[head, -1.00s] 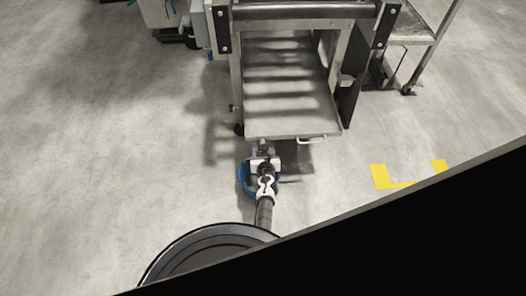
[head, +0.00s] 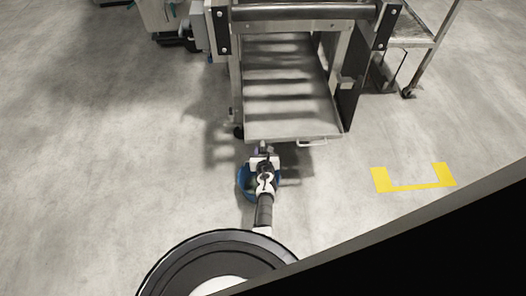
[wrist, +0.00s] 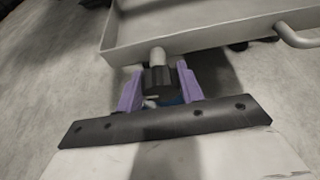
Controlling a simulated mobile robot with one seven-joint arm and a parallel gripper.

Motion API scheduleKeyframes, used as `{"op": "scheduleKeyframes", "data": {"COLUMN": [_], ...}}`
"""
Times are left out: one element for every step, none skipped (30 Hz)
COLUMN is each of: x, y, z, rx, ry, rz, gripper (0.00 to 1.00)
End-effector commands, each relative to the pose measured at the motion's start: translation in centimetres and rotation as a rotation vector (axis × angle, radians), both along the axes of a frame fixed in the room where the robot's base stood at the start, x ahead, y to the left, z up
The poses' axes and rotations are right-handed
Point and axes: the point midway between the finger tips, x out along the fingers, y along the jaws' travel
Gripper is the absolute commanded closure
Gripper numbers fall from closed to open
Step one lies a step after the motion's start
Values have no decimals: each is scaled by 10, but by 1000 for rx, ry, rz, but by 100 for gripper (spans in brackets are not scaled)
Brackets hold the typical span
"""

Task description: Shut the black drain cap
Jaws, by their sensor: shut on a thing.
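The black drain cap (wrist: 158,80) shows in the wrist view at the end of a short pale pipe under the front edge of the metal tray. My gripper (wrist: 160,88) has its two purple fingers on either side of the cap and is shut on it. In the head view my gripper (head: 263,152) is just below the tray's front edge, and the arm hides the cap there. I cannot tell how far the cap is turned.
The tray (head: 290,132) has a handle (head: 312,143) at its front right. A blue round container (head: 246,182) stands on the floor under my arm. A wheeled metal cart (head: 420,42) is at the upper right. Yellow floor marks (head: 415,187) lie to the right, and open floor is on the left.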

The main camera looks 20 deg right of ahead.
Motion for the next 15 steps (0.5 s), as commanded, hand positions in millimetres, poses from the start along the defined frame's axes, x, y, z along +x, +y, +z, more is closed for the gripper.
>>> {"op": "scheduleKeyframes", "data": {"x": [0,0,0,0,0,0,0,0,0,0,0,0,0,-1,-1], "y": [0,0,0,0,0,0,-1,-1,-1,-1,-1,-1,-1,-1,-1], "z": [0,0,0,0,0,0,0,0,-1,-1,-1,-1,-1,-1,-1], "rx": [2,4,8,12,18,27,37,47,65,80,97,122,142,162,194], "ry": [-1,-1,-2,-4,-5,-8,-11,-14,-19,-23,-28,-35,-41,-47,-56], "rz": [-1,-1,0,0,0,0,0,-1,-1,0,-1,0,1,-1,0], "gripper": [86,86,86,86,86,86,86,86,86,86,86,86,86,86,86]}}
